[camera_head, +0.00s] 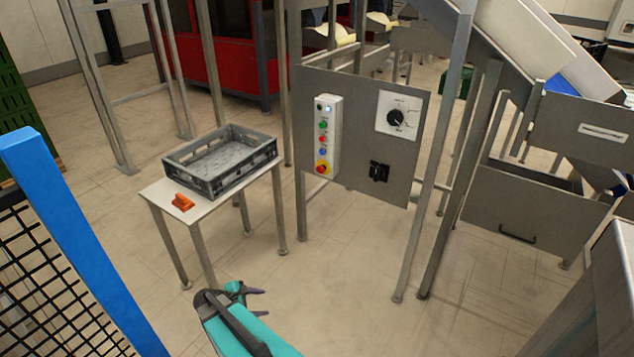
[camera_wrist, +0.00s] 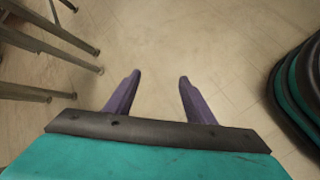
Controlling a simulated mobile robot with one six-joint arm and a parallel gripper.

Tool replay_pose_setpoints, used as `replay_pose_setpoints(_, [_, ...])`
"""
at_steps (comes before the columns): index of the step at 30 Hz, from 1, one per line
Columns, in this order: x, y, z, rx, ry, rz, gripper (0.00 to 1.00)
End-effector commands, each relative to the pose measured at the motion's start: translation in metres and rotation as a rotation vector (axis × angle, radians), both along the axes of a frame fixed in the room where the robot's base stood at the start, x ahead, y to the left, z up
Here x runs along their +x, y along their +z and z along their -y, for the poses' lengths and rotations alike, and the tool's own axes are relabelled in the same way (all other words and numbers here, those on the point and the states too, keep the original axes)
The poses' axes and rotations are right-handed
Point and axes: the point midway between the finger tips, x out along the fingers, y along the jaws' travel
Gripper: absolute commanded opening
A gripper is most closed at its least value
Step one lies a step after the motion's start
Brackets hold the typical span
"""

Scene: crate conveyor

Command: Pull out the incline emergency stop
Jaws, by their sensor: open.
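The emergency stop (camera_head: 322,168) is a red knob on a yellow base at the bottom of a white button box (camera_head: 335,118). The box is mounted on the left part of a grey panel (camera_head: 352,165) on metal legs. Whether the knob is pressed in or out is too small to tell. My gripper (camera_head: 262,291) is low in front of the panel, to the lower left of the knob and well apart from it. In the wrist view my gripper (camera_wrist: 157,80) has its two purple fingers apart, with only floor between them.
A small white table (camera_head: 222,190) left of the panel bears a grey crate (camera_head: 182,173) and an orange object (camera_head: 183,202). A blue post (camera_head: 80,240) with black mesh stands at the left. The panel also bears a dial (camera_head: 395,117) and a black switch (camera_head: 378,171). Open floor lies before the panel.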

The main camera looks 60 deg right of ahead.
Motion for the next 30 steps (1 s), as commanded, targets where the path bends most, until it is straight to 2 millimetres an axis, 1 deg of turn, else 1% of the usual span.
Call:
replay_pose_setpoints(1, [0.012, 0.006, 0.027, -0.048, 0.037, -0.017, 0.49])
replay_pose_setpoints(2, [0.018, 0.014, 0.042, -0.076, 0.065, -0.030, 0.49])
replay_pose_setpoints(3, [0.025, 0.023, 0.061, -0.114, 0.098, -0.050, 0.49])
replay_pose_setpoints(5, [0.035, 0.039, 0.089, -0.174, 0.146, -0.086, 0.49])
replay_pose_setpoints(6, [0.040, 0.050, 0.108, -0.212, 0.176, -0.113, 0.49])
replay_pose_setpoints(8, [0.048, 0.068, 0.136, -0.273, 0.220, -0.156, 0.49])
replay_pose_setpoints(9, [0.052, 0.081, 0.154, -0.313, 0.247, -0.188, 0.49])
replay_pose_setpoints(11, [0.058, 0.100, 0.180, -0.371, 0.283, -0.239, 0.49])
replay_pose_setpoints(12, [0.061, 0.114, 0.198, -0.412, 0.307, -0.277, 0.49])
replay_pose_setpoints(14, [0.065, 0.134, 0.224, -0.469, 0.340, -0.337, 0.49])
replay_pose_setpoints(15, [0.067, 0.149, 0.240, -0.508, 0.360, -0.380, 0.49])
replay_pose_setpoints(17, [0.069, 0.169, 0.262, -0.560, 0.386, -0.445, 0.49])
replay_pose_setpoints(18, [0.070, 0.183, 0.276, -0.592, 0.401, -0.487, 0.49])
replay_pose_setpoints(21, [0.070, 0.212, 0.304, -0.659, 0.428, -0.586, 0.49])
replay_pose_setpoints(24, [0.070, 0.233, 0.321, -0.703, 0.446, -0.658, 0.49])
replay_pose_setpoints(27, [0.070, 0.246, 0.330, -0.728, 0.455, -0.700, 0.49])
replay_pose_setpoints(30, [0.069, 0.250, 0.333, -0.735, 0.459, -0.716, 0.49])
